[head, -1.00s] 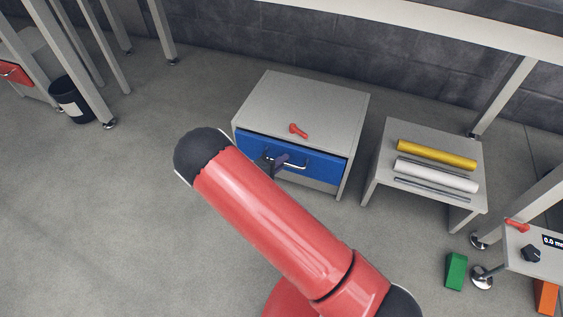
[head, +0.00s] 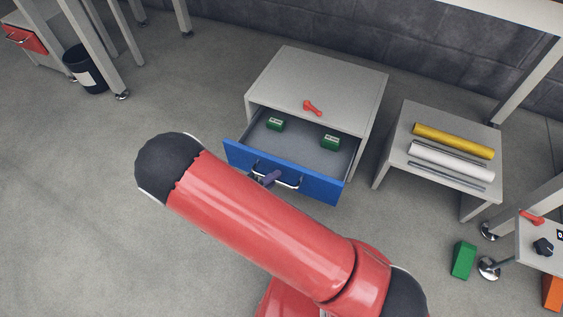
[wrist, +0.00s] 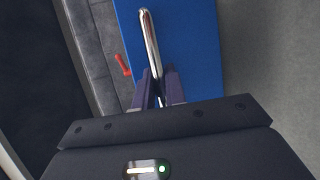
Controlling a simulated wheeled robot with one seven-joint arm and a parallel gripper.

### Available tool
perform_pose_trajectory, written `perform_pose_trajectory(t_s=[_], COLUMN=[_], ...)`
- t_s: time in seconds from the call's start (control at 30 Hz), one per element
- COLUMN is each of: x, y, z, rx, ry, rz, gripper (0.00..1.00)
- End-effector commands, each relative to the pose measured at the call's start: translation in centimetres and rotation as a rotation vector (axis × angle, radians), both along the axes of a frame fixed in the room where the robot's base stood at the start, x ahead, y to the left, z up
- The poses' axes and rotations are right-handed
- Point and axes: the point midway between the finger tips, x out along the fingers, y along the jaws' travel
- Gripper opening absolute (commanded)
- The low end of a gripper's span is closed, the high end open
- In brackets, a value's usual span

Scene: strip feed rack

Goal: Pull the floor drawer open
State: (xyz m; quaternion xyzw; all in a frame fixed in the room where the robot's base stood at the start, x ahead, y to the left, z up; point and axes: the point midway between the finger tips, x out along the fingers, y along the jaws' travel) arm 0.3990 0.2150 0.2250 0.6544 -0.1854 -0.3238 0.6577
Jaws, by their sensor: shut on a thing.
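The floor drawer (head: 318,187) has a blue front and is pulled partway out of a low grey cabinet (head: 320,80). Two green blocks (head: 275,124) (head: 330,142) lie inside it, apart from each other. My gripper (head: 268,178) is at the drawer's front, partly hidden behind my red arm. In the wrist view the fingers (wrist: 159,88) are shut on the silver bar handle (wrist: 149,40), with the blue drawer front (wrist: 192,50) behind it.
A red bolt-like part (head: 312,108) lies on the cabinet top. A low stand (head: 405,150) to the right holds a yellow roll (head: 454,141) and a white roll (head: 450,160). A green wedge (head: 463,260) stands on the floor at right.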

Motion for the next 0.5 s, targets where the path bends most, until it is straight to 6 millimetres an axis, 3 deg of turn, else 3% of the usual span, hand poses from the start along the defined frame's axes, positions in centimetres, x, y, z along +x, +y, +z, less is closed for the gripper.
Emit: perform_pose_trajectory(t_s=[0.2,0.5], x=[-3.4,-5.1], y=[1.2,1.8], z=[-0.2,-0.1], rx=[0.000,0.000], ry=[0.003,0.002], rz=[0.001,-0.001], gripper=[0.00,0.00])
